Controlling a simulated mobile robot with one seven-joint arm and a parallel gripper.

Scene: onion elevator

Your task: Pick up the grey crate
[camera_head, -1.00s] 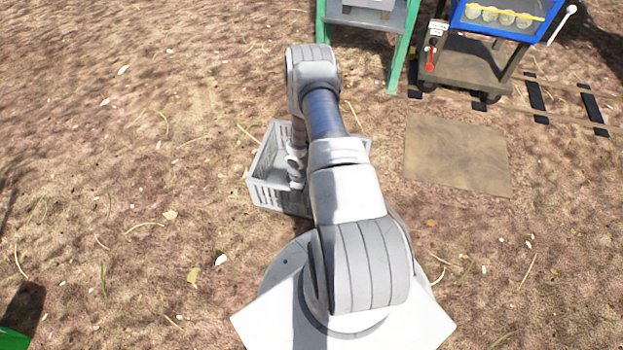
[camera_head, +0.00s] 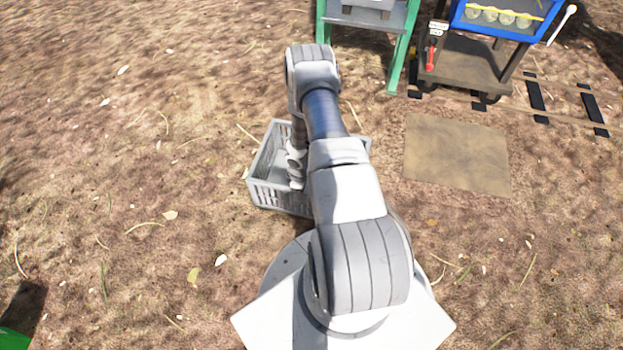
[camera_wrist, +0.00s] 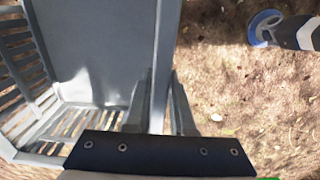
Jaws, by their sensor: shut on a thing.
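The grey crate (camera_head: 268,196) has slatted walls and is empty where I can see inside. In the head view it is just in front of my base, partly hidden behind my arm. In the wrist view the crate (camera_wrist: 95,45) fills the left side, with its solid panel and slats showing. My gripper (camera_wrist: 160,88) has one finger on each side of a crate wall and is shut on it. In the head view my arm hides the fingers. I cannot tell whether the crate touches the ground.
A brown flat board (camera_head: 457,154) lies on the ground to the right. A green-framed stand (camera_head: 398,62) and a blue-topped cart (camera_head: 470,62) on rails stand at the back right. A green object (camera_head: 14,339) shows at the lower left corner. The leaf-strewn ground at left is open.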

